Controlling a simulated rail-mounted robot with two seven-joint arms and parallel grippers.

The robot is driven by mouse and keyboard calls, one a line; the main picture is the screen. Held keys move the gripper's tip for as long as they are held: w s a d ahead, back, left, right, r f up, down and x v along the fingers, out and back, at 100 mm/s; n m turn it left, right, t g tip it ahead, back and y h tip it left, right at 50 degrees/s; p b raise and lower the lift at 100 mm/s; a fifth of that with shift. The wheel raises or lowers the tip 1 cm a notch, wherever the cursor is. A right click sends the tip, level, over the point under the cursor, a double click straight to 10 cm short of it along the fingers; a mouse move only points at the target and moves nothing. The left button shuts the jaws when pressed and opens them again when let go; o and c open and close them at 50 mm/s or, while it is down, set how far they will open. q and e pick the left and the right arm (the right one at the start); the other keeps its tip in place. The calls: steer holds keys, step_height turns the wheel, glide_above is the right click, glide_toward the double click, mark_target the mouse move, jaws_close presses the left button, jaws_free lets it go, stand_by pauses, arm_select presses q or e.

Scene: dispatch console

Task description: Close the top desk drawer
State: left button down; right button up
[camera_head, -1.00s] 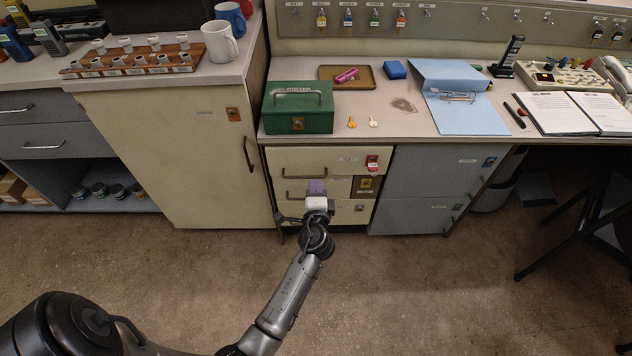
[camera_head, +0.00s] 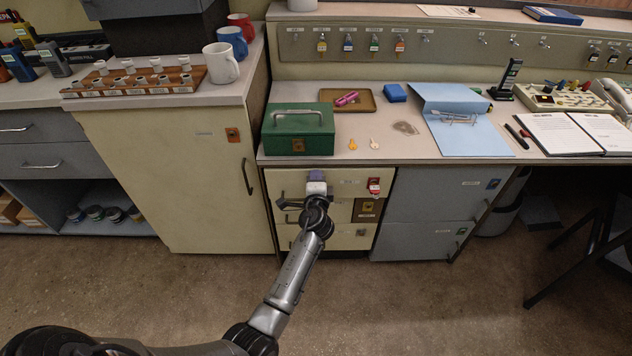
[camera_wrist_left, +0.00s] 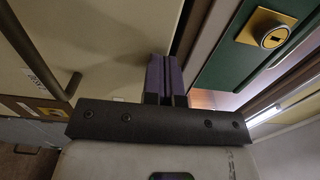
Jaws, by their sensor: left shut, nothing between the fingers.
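The top desk drawer (camera_head: 345,180) is the upper cream front under the desktop, beside a red lock tag (camera_head: 374,187). My left gripper (camera_head: 317,176) is shut and empty, its purple fingertips at the upper part of this front, near the desktop edge. Whether they touch it, and how far the drawer stands out, I cannot tell. A dark handle (camera_head: 287,204) shows left of my wrist, which hides part of the front. In the left wrist view the shut fingers (camera_wrist_left: 165,77) point at the desk edge. My right gripper is not in view.
A green cash box (camera_head: 298,132) stands on the desktop above the drawer, with two keys (camera_head: 353,144) beside it. A cream cabinet (camera_head: 185,180) is at the left and grey drawers (camera_head: 430,205) at the right. The floor in front is clear.

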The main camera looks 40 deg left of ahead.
arm_select(q)
steer(key=shift+b+x, duration=0.45)
steer(key=shift+x, duration=0.45)
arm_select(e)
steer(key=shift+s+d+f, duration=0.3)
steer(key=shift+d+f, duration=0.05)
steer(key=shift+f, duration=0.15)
arm_select(q)
steer(key=shift+s+f, duration=0.1)
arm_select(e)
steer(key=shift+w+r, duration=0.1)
arm_select(q)
steer(key=p+v, duration=0.3)
steer(key=v, duration=1.1)
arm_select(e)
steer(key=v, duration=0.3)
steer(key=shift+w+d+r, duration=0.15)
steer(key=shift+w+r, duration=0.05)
